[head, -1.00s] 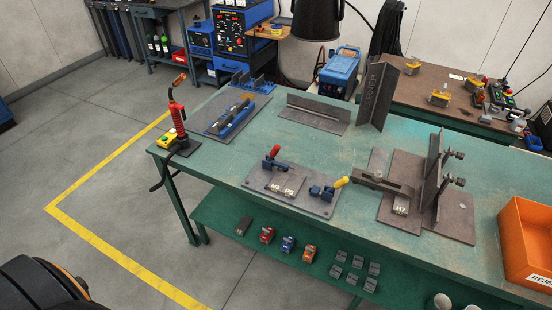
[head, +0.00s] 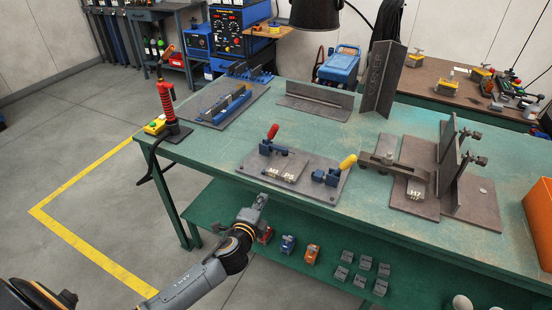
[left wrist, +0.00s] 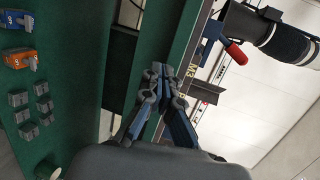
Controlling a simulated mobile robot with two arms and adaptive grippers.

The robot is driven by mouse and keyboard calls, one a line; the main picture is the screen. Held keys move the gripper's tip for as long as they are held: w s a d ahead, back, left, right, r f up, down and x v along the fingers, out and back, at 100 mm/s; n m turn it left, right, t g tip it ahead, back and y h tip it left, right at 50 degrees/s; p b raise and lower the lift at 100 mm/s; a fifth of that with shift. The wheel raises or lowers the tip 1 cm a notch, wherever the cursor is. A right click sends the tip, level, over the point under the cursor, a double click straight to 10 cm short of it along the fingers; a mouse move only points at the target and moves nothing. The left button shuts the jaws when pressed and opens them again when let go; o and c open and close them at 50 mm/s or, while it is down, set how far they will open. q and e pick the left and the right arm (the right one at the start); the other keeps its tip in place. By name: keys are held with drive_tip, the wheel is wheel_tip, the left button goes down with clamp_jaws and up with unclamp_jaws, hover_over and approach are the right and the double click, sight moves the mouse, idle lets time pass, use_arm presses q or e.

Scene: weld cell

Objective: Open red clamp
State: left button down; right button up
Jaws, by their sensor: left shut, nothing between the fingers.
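The red clamp is a blue toggle clamp with a red handle (head: 272,132), at the back left of a grey fixture plate (head: 326,188) on the green table. Its handle points up with a slight tilt. The red handle also shows in the left wrist view (left wrist: 235,52), right of and above the fingers. My left gripper (head: 260,200) is just off the table's front edge, in front of and below the clamp, and touches nothing visible. In the left wrist view its fingers (left wrist: 163,75) are together and empty. My right gripper is not in view.
A second clamp with a yellow handle (head: 348,161) is on the plate's right side. A steel fixture with upright plates (head: 449,165) stands further right. A lower shelf (head: 222,208) holds small coloured and grey parts. An orange bin (head: 540,215) stands at the right edge.

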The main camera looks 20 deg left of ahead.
use_arm(q)
drive_tip(key=w+d+r+m+t+h, duration=0.2)
drive_tip(key=w+r+m+t, duration=0.15)
drive_tip(key=r+m, duration=0.4)
drive_tip(key=shift+n, duration=0.95)
drive_tip(key=w, duration=0.3)
drive_tip(key=w+r, duration=0.1)
drive_tip(key=w, duration=0.6)
drive_tip(key=shift+w+a+r+b, duration=0.15)
drive_tip(key=shift+w+r+b, duration=0.05)
drive_tip(key=shift+r+b, duration=0.15)
drive_tip(key=shift+w+a+r+p, duration=0.15)
drive_tip(key=shift+a+r+p, duration=0.15)
drive_tip(key=shift+a, duration=0.3)
drive_tip(key=shift+w+a+r+p, duration=0.15)
drive_tip(key=shift+a+r, duration=0.1)
drive_tip(key=shift+a, duration=0.3)
drive_tip(key=shift+a+r, duration=0.2)
drive_tip(key=shift+a, duration=0.45)
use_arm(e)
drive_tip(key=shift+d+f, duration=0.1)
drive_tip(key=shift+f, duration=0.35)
